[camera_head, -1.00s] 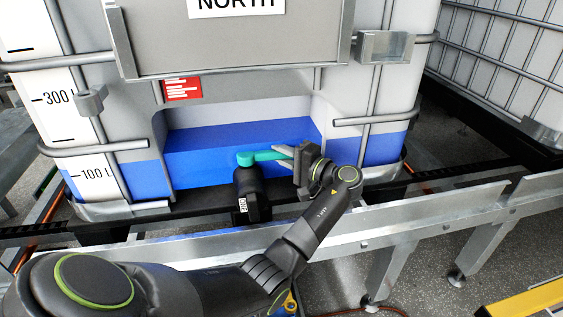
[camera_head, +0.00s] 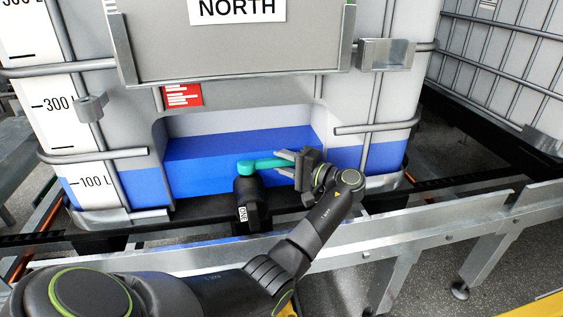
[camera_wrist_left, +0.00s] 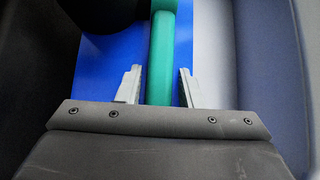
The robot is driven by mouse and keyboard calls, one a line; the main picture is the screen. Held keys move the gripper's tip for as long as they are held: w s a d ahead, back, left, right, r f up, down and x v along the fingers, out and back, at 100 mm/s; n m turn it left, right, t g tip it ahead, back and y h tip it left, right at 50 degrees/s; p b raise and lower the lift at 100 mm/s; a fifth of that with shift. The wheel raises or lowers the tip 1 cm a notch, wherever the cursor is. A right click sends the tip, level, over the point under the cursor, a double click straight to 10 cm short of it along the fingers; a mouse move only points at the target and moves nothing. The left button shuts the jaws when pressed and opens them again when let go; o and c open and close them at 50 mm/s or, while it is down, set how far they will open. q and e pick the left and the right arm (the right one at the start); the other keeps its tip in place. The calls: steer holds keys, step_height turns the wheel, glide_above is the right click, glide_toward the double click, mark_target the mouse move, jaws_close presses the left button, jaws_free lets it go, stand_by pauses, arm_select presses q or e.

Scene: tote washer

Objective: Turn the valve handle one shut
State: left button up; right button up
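The teal valve handle (camera_head: 263,163) sits on top of a black valve (camera_head: 252,203) at the foot of the tank labelled NORTH. The handle points right, crosswise to the valve's outlet, which faces toward me. My left gripper (camera_head: 286,164) is at the handle's free end, with a finger on each side. In the left wrist view the handle (camera_wrist_left: 161,58) runs between the two fingers (camera_wrist_left: 160,88), with a narrow gap showing on both sides. The gripper is open around it. The handle's tip is hidden by the gripper. My right gripper is out of view.
The tank (camera_head: 130,180) holds blue liquid and has a metal cage; the valve sits in its recess. A galvanized rail (camera_head: 430,223) runs in front, below my left forearm. Another caged tank (camera_head: 500,70) stands at the right. Floor shows at the lower right.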

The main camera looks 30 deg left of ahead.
arm_select(q)
steer(key=shift+o, duration=0.8)
steer(key=shift+d, duration=0.2)
steer(key=d+b, duration=0.2)
steer(key=d, duration=1.5)
steer(key=shift+w, duration=0.25)
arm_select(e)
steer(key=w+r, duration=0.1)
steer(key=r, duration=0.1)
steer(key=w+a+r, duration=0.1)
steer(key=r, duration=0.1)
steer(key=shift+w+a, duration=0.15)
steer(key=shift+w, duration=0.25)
